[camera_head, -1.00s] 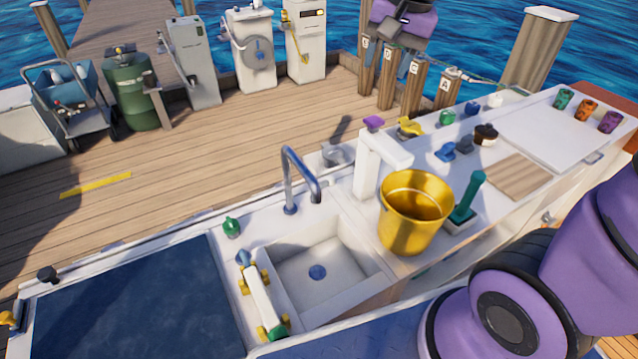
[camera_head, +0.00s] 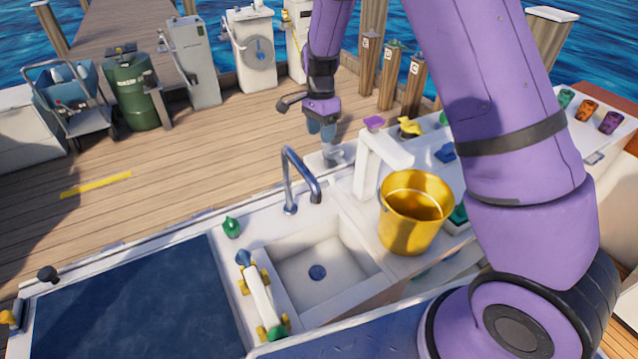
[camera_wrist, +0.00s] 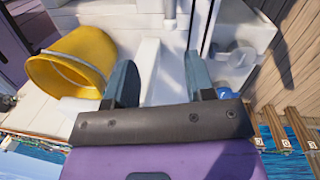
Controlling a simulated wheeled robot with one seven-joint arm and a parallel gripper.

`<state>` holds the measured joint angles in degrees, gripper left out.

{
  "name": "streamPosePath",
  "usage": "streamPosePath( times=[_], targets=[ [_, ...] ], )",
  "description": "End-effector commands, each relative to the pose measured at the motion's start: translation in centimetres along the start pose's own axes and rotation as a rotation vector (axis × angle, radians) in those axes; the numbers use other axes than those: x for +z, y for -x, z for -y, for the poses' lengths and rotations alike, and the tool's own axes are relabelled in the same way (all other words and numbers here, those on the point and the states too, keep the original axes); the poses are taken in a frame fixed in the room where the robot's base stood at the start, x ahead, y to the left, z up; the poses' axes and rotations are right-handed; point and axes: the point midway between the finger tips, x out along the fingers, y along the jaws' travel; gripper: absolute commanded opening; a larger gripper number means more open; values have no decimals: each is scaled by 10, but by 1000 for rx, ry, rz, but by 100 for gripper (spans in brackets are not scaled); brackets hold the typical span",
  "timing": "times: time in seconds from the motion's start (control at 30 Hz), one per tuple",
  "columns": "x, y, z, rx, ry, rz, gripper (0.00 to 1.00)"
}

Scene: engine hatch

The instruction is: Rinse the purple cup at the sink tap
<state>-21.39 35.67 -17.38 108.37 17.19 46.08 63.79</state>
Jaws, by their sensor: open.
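The purple cup (camera_head: 611,122) stands at the far right end of the counter, beside an orange cup (camera_head: 587,110). The sink (camera_head: 322,268) is an empty white basin with a round blue drain. A grey curved tap (camera_head: 290,180) rises behind it. My gripper (camera_head: 322,128) is raised behind the counter, right of the tap and far left of the purple cup. In the wrist view, my gripper (camera_wrist: 161,82) has its two blue-grey fingers wide apart with nothing held between them. The purple cup does not show in the wrist view.
A gold bucket (camera_head: 412,215) stands right of the sink, beside a white post with an arm (camera_head: 372,165). A yellow-wheeled white object (camera_head: 262,300) lies at the sink's left edge. My arm hides part of the right counter. Open decking lies behind.

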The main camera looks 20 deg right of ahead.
Motion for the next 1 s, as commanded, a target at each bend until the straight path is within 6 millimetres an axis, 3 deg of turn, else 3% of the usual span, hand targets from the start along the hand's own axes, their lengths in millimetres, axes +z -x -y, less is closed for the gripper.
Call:
streamPosePath(
  times=[0.03, 0.2, 0.57, 1.0],
  targets=[
    [0, -16, 6, 19, -25, -8, 49],
    [-1, -55, 21, 56, -106, -29, 49],
    [-2, -89, 28, 77, -155, -45, 49],
    [-4, -161, 22, 76, -154, -44, 49]
  ],
)
